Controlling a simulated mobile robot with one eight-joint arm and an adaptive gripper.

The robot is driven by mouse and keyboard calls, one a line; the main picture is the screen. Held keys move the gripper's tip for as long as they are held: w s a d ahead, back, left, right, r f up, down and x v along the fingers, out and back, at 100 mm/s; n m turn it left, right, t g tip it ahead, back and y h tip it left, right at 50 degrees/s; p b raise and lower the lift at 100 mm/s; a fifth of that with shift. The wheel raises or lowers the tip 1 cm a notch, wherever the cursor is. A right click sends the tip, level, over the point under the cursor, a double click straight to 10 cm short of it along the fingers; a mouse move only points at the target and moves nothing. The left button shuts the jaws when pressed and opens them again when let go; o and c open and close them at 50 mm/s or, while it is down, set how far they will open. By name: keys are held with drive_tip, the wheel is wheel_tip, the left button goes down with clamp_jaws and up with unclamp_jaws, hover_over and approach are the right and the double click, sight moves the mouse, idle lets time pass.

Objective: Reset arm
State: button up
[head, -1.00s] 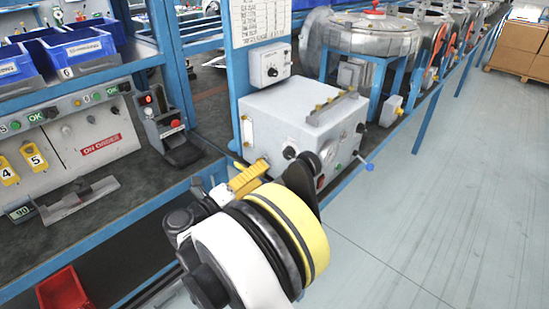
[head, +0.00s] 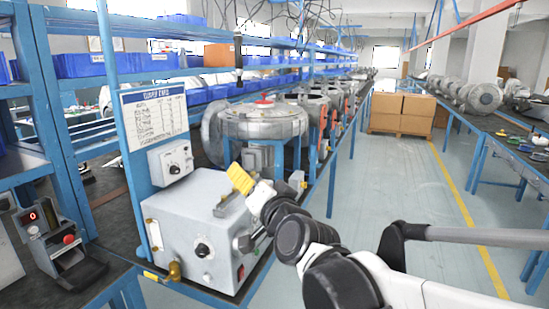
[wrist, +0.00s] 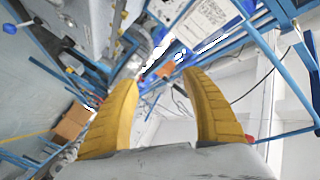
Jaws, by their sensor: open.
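My gripper (head: 240,179) has yellow fingers and is raised in front of the grey control box in the head view. In the wrist view my gripper (wrist: 165,95) shows two yellow fingers spread apart with nothing between them. It is open and empty. My arm reaches in from the lower right of the head view. In the head view the fingers overlap the top right part of the box, and I cannot tell the exact gap to it.
The grey control box (head: 190,225) stands on the blue-framed bench. A round metal blower housing (head: 262,122) stands behind it. A sign board (head: 155,115) hangs at left. Cardboard boxes (head: 400,112) stand on a pallet. The aisle floor (head: 385,190) is clear.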

drive_tip(key=s+d+f+n+g+h, duration=0.3)
drive_tip(key=s+d+f+g+h, duration=0.4)
drive_tip(key=s+d+f, duration=1.3)
drive_tip(key=s+d+g, duration=0.2)
drive_tip(key=s+d, duration=0.2)
drive_tip(key=shift+d+f, duration=0.35)
drive_tip(key=shift+f, duration=0.05)
drive_tip(key=shift+w+a+r, duration=0.1)
drive_tip(key=shift+w, duration=0.05)
drive_tip(key=shift+c, duration=0.2)
